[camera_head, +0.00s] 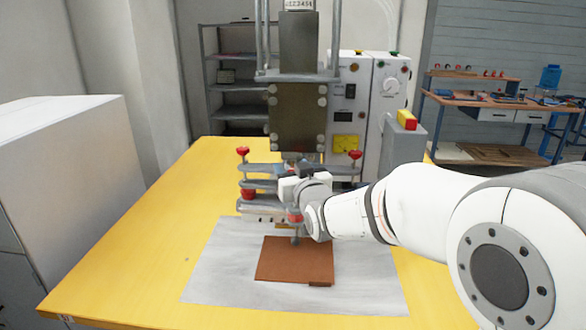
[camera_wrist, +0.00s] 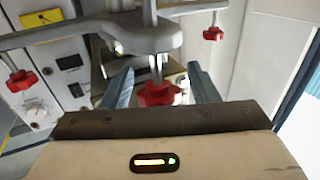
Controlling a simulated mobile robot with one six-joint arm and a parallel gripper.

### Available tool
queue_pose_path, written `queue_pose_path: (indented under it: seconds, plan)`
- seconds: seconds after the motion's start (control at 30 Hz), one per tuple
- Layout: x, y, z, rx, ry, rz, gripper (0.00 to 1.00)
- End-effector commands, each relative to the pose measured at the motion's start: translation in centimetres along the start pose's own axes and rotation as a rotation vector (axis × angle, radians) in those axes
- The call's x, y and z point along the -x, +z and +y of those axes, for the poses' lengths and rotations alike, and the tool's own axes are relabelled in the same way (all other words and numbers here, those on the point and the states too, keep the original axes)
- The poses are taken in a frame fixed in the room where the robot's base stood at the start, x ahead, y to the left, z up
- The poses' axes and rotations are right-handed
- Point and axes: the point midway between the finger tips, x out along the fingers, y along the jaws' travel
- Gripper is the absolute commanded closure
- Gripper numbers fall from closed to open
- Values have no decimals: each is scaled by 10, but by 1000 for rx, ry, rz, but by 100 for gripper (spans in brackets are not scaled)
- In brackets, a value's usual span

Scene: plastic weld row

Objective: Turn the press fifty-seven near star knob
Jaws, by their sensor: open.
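The press (camera_head: 298,120) stands at the back of the yellow table, with red star knobs on its grey lower plates. In the wrist view, one red star knob (camera_wrist: 157,94) sits on a metal rod below a grey arm plate (camera_wrist: 130,35). My gripper (camera_wrist: 160,76) is open, with one finger on each side of this knob and a gap on both sides. In the head view my gripper (camera_head: 296,188) is at the front of the press and hides part of it. I cannot read which press is number fifty-seven.
Two more red knobs, a left one (camera_wrist: 20,80) and a right one (camera_wrist: 213,33), flank the plate. A brown sheet (camera_head: 290,258) lies on a grey mat (camera_head: 215,275) below my gripper. A control cabinet (camera_head: 385,90) stands behind. The table's left side (camera_head: 140,240) is clear.

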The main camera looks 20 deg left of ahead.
Motion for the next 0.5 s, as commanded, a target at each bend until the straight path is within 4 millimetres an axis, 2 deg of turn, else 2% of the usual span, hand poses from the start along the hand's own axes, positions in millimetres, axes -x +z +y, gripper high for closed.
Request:
queue_pose_path:
  seconds: [0.17, 0.5]
  plan:
    - [0, 0, 0, 0, 1, 0, 46]
    - [0, 0, 1, 0, 2, 0, 74]
